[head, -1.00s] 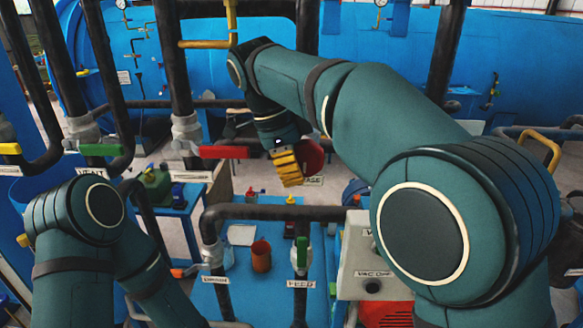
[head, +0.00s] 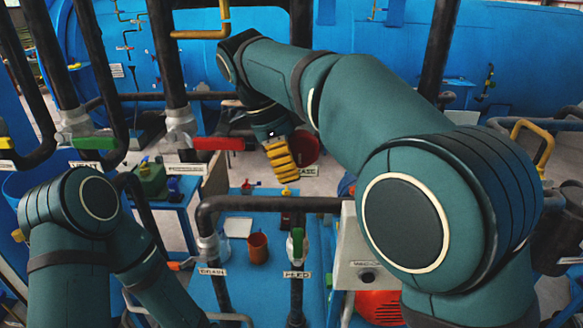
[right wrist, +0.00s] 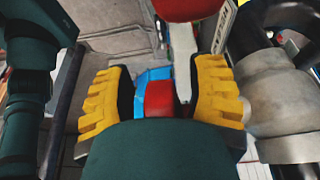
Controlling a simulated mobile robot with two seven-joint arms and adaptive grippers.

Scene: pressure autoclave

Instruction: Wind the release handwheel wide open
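The release handwheel is the dark red round wheel (head: 307,146) near the middle of the head view, above a label ending in "EASE". My right gripper (head: 284,166) hangs with its yellow fingers just left of and partly in front of the wheel. In the right wrist view its two fingers (right wrist: 164,95) are spread apart. A red piece (right wrist: 160,99) and something blue show between them; I cannot tell how far off they are. A larger red rounded shape (right wrist: 190,8), likely the handwheel, shows beyond the fingertips at the top edge. My left gripper is out of view.
A red lever (head: 218,143) sits on a pipe left of the wheel. Dark pipes (head: 260,203) run below, over a blue table (head: 250,290) with an orange cup (head: 258,247). A grey control box (head: 357,255) stands at right. The blue vessel (head: 400,60) fills the back.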

